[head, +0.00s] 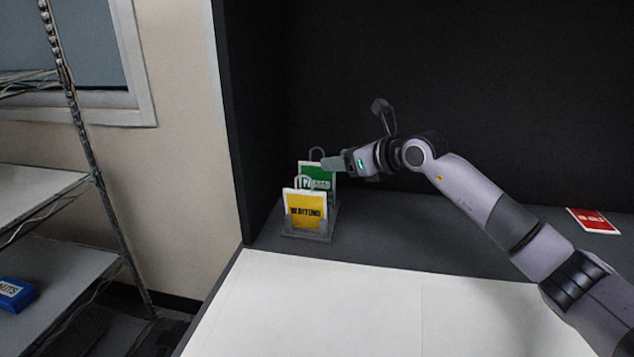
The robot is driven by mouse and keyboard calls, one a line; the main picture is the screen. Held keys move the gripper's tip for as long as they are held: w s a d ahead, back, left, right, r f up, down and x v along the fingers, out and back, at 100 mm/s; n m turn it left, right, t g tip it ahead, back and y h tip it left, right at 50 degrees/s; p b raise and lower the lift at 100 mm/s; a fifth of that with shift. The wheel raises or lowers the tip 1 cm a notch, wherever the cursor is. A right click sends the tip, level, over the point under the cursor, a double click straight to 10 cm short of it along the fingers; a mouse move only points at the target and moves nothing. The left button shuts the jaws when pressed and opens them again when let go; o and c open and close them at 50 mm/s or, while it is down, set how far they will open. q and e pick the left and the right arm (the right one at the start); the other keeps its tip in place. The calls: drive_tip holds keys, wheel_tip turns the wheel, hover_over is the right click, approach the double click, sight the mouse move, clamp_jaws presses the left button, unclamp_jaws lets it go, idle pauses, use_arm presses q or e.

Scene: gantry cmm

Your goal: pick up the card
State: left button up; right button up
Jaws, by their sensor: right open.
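A green card (319,170) marked "PASSED" stands upright in a grey holder (306,235) on the dark counter. A yellow card (305,210) marked "WAITING" stands in the same holder, in front of the green one. Both have a loop at the top. A red card (594,221) lies flat on the counter at the far right. My right gripper (332,163) is open, with its fingers at the upper right edge of the green card. The fingers overlap the card in view; I cannot tell whether they touch it. My left gripper is not in view.
A white surface (360,305) in front of the dark counter is clear. A dark wall panel (235,120) rises just left of the holder, and a dark back wall (480,80) stands behind. A wire shelf (45,195) with a blue box (14,295) is at the left.

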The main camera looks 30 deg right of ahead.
sight(328, 191)
drive_tip(key=x, duration=0.4)
drive_tip(key=shift+w, duration=0.15)
drive_tip(key=c, duration=1)
drive_tip(key=shift+f, duration=0.1)
clamp_jaws()
drive_tip(key=shift+f, duration=0.1)
